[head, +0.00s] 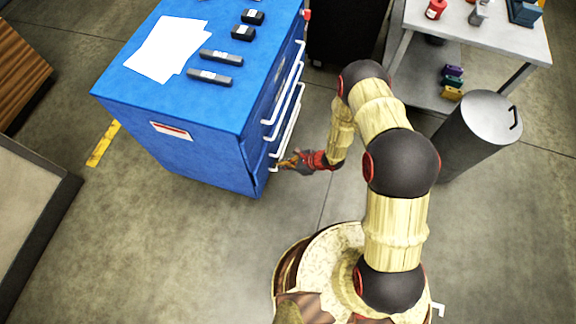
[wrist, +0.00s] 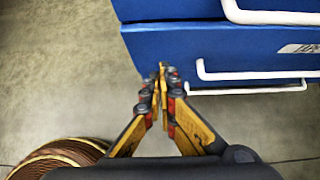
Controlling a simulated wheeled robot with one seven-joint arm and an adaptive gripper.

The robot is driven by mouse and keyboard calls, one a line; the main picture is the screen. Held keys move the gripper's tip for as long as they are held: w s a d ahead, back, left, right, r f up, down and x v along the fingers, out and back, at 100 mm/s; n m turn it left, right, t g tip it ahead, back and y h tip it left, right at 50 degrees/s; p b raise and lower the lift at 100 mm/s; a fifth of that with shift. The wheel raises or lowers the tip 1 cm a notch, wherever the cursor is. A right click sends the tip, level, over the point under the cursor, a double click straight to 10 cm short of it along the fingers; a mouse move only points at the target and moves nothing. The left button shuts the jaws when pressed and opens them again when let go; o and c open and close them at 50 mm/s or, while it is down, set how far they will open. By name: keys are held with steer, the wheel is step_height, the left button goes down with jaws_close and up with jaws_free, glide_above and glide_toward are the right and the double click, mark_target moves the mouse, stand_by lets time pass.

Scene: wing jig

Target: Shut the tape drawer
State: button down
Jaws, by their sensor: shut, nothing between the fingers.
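The blue cabinet (head: 190,145) has several drawers with white bar handles on its right side. I cannot tell for sure which one is the tape drawer. In the wrist view a blue drawer front (wrist: 225,50) with a white handle (wrist: 260,76) and a pale label lies just ahead. Another drawer front (wrist: 170,8) shows above it, and part of a further white handle shows below. My gripper (head: 283,164) is low beside the cabinet's front. In the wrist view its fingertips (wrist: 163,76) are together and empty, near the drawer front's left edge; contact is unclear.
Papers (head: 167,47) and several dark boxes (head: 215,77) lie on the cabinet top. A grey cylindrical bin (head: 475,135) stands at the right, near a workbench (head: 490,35) with a lower shelf. The floor between my base and the cabinet is clear.

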mark_target(261, 163)
steer(key=shift+w+a+f+b, duration=0.25)
steer(key=shift+w+a+f, duration=0.15)
steer(key=shift+a, duration=0.55)
steer(key=shift+w+a+f+b, duration=0.3)
steer(key=shift+w+a+f, duration=0.05)
steer(key=shift+a, duration=0.65)
steer(key=shift+w+a+f+b, duration=0.25)
steer(key=shift+w+a+f, duration=0.15)
steer(key=shift+a, duration=0.55)
steer(key=shift+w+a+b, duration=0.2)
steer(key=shift+a+b, duration=0.05)
steer(key=shift+a, duration=0.3)
steer(key=shift+w+a+b, duration=0.15)
steer(key=shift+a+b, duration=0.05)
steer(key=shift+a, duration=0.35)
